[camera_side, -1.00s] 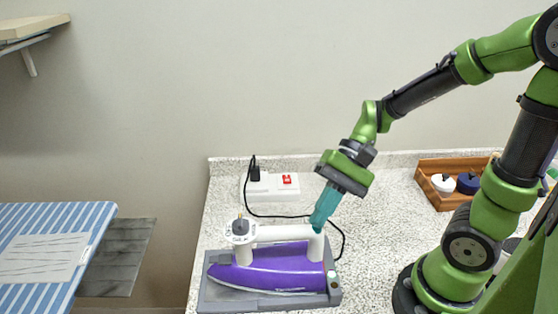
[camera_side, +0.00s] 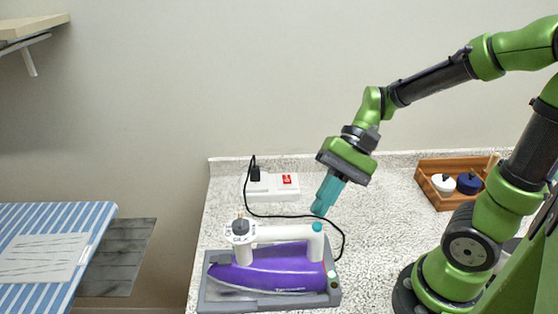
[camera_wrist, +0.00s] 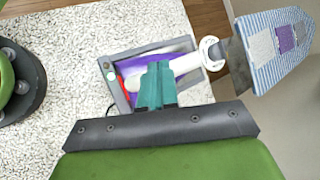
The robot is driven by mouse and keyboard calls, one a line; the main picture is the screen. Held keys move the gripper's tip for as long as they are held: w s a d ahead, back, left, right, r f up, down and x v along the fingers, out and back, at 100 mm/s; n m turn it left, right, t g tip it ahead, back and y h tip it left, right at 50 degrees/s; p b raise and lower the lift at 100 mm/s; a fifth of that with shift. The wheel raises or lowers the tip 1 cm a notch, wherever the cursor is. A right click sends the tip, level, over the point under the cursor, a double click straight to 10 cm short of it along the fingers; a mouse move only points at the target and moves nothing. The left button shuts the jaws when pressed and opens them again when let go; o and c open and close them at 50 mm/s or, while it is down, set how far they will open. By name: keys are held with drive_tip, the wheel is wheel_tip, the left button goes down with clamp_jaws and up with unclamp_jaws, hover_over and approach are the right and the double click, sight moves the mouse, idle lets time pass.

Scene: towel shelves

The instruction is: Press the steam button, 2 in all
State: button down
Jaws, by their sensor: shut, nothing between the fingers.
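The iron (camera_side: 270,270) is purple with a white handle and sits on a grey stand (camera_side: 206,292). A small teal button (camera_side: 317,227) tops the right end of the handle; I take it for the steam button. My gripper (camera_side: 319,210) is shut and empty, pointing down just above that button, with a small gap between. In the wrist view, my teal fingers (camera_wrist: 158,68) cover part of the iron and hide the button.
A white power strip (camera_side: 258,190) with a red switch lies behind the iron, and a black cord loops across the counter to the iron's right. A wooden tray (camera_side: 428,194) with small jars is at the right. A striped ironing board (camera_side: 95,218) stands at the left.

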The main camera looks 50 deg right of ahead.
drive_tip(key=shift+r, duration=2.1)
idle(0.8)
wheel_tip(320, 180, up, 4)
drive_tip(key=shift+f, duration=0.1)
idle(0.4)
drive_tip(key=shift+f, duration=4.45)
drive_tip(key=shift+f, duration=0.15)
drive_tip(key=shift+f, duration=0.25)
